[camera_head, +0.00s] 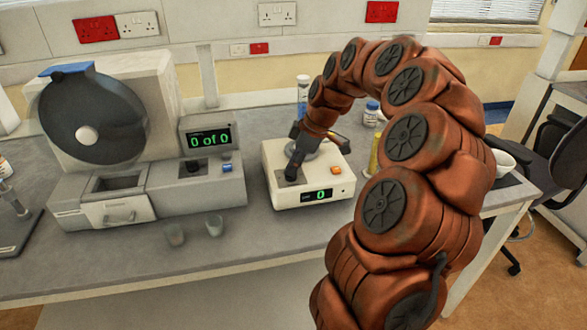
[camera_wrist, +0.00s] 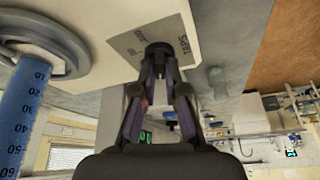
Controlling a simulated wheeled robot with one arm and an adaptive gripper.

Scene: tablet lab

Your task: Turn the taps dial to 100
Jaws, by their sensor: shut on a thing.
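The white tapping machine (camera_head: 265,158) stands on the bench in the middle of the head view. Its small front display (camera_head: 318,195) reads 0, and an orange button (camera_head: 335,170) sits on its top. The dark taps dial (camera_wrist: 158,48) shows in the wrist view on a grey plate marked TAPS. My gripper (camera_wrist: 158,66) is shut on the dial, its two fingers converging on it. In the head view my gripper (camera_head: 292,170) reaches down onto the machine's left side and hides the dial there. The dial's setting cannot be read.
A graduated cylinder (camera_head: 303,88) stands upright on the machine; it shows at left in the wrist view (camera_wrist: 20,115). A grey machine (camera_head: 165,205) with a display reading "0 of 0" is at left. Bottles (camera_head: 371,114) are behind my arm.

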